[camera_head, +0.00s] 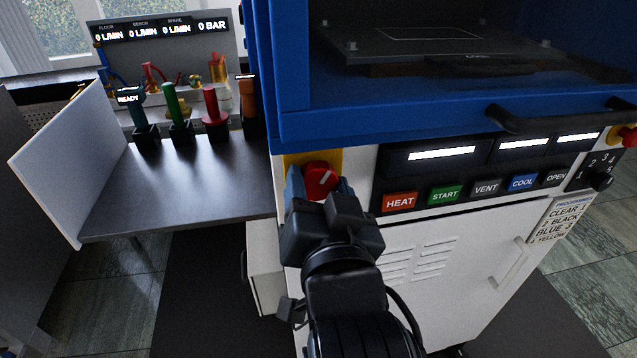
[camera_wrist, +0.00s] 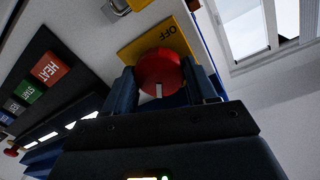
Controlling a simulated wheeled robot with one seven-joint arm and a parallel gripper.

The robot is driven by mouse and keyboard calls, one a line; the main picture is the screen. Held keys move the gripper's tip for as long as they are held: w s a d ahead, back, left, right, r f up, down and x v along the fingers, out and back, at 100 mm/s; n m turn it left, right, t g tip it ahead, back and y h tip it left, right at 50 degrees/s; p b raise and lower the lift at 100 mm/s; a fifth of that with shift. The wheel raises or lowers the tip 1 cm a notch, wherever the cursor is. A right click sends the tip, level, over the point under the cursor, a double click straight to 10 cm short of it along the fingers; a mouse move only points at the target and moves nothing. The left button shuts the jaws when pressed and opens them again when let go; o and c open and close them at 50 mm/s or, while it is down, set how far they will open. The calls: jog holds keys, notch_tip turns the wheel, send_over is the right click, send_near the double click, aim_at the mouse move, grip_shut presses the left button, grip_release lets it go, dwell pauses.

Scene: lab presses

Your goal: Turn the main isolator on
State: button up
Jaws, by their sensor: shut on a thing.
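The main isolator is a red rotary knob (camera_head: 320,181) with a white pointer line, on a yellow plate (camera_head: 333,158) at the left end of the press front. In the wrist view the red knob (camera_wrist: 160,72) sits between the two fingers, and the yellow plate (camera_wrist: 148,45) shows the word OFF. My gripper (camera_head: 318,188) is shut on the knob, one finger on each side. It also shows in the wrist view (camera_wrist: 163,85). The knob's lower part is partly hidden by my gripper in the head view. Any other plate lettering is hidden.
The blue press frame (camera_head: 390,118) stands above a panel with HEAT (camera_head: 400,202), START, VENT, COOL and OPEN buttons. A black handle (camera_head: 545,120) sticks out above the panel. A side bench (camera_head: 200,190) with several coloured-handled tools is at left.

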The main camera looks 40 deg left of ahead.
jog(key=m+p, duration=0.1)
jog(key=m, duration=0.2)
jog(key=m+p, duration=0.1)
jog(key=m, duration=0.2)
jog(key=shift+w+d+r+g, duration=0.1)
jog(key=shift+w+d+g, duration=0.05)
jog(key=shift+g, duration=0.15)
jog(key=m+p, duration=0.2)
jog(key=m, duration=0.1)
jog(key=shift+m+p, duration=0.4)
jog(key=shift+m, duration=0.8)
jog(key=o, duration=1)
jog(key=shift+o, duration=0.2)
jog(key=shift+g+y, duration=0.3)
jog(key=b+v, duration=0.1)
jog(key=v, duration=0.6)
jog(key=shift+s+d, duration=0.25)
jog(key=shift+s, duration=0.05)
